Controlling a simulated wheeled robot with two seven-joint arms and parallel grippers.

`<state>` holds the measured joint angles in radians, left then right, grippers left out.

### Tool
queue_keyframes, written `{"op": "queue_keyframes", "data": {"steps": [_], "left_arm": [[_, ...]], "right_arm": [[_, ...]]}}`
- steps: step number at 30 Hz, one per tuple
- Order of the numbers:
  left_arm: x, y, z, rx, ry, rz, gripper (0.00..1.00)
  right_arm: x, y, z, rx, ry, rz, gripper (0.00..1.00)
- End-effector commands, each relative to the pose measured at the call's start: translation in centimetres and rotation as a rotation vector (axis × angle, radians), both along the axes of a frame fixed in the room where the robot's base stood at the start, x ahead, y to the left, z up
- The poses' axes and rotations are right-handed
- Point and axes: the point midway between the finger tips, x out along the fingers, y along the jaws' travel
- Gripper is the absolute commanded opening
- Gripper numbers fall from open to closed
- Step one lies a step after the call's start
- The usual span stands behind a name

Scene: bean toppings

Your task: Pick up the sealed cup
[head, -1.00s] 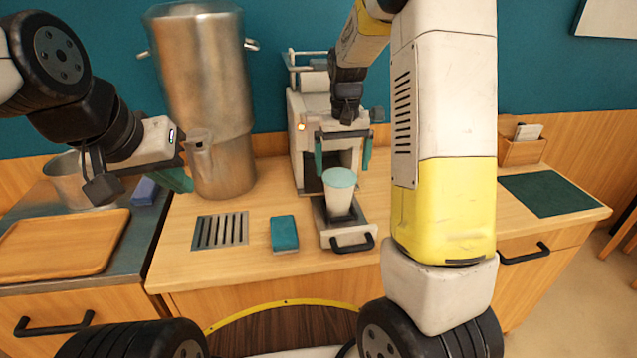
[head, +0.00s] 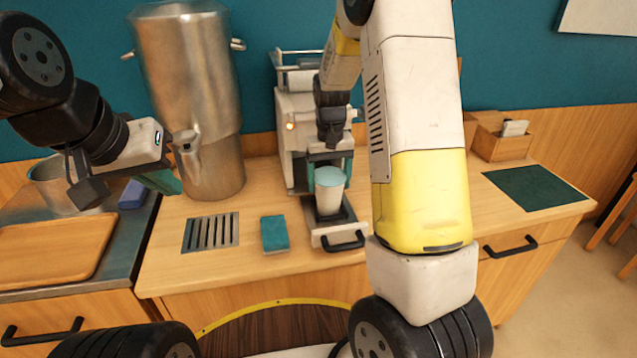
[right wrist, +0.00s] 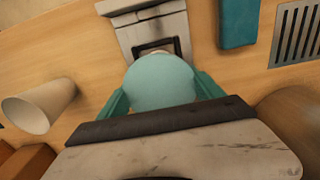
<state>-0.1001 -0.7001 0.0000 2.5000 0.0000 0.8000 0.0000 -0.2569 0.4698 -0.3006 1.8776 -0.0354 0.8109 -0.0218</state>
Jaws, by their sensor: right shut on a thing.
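The sealed cup (head: 330,194) is white with a flat teal lid. In the head view it stands upright on the pulled-out tray of the sealing machine. My right gripper (head: 330,172) is lowered over it, its teal fingers shut on the cup's two sides just below the lid. In the right wrist view the round lid (right wrist: 160,82) sits between the two fingers, which hide part of its sides. My left gripper (head: 162,182) hangs at the left, away from the cup. Its fingers overlap in view, so their opening cannot be told.
The sealing machine (head: 297,130) stands behind the cup, its tray handle (head: 343,242) in front. A teal sponge (head: 274,235), a drain grate (head: 211,233) and a large metal urn (head: 190,90) are to the left. Another white cup (right wrist: 38,106) shows in the right wrist view.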

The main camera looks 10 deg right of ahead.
Motion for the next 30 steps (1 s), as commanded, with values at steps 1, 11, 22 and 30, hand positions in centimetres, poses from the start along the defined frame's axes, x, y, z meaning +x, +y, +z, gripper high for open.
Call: {"op": "queue_keyframes", "data": {"steps": [1,11,22,30], "left_arm": [[0.0,0.0,0.0,0.0,0.0,0.0,0.0],[0.0,0.0,0.0,0.0,0.0,0.0,0.0],[0.0,0.0,0.0,0.0,0.0,0.0,0.0],[0.0,0.0,0.0,0.0,0.0,0.0,0.0]], "right_arm": [[0.0,0.0,0.0,0.0,0.0,0.0,0.33],[0.0,0.0,0.1,0.0,-0.002,0.0,0.01],[0.1,0.1,2.6,0.002,-0.006,0.001,0.01],[0.1,0.0,7.9,0.001,-0.006,0.0,0.01]]}}
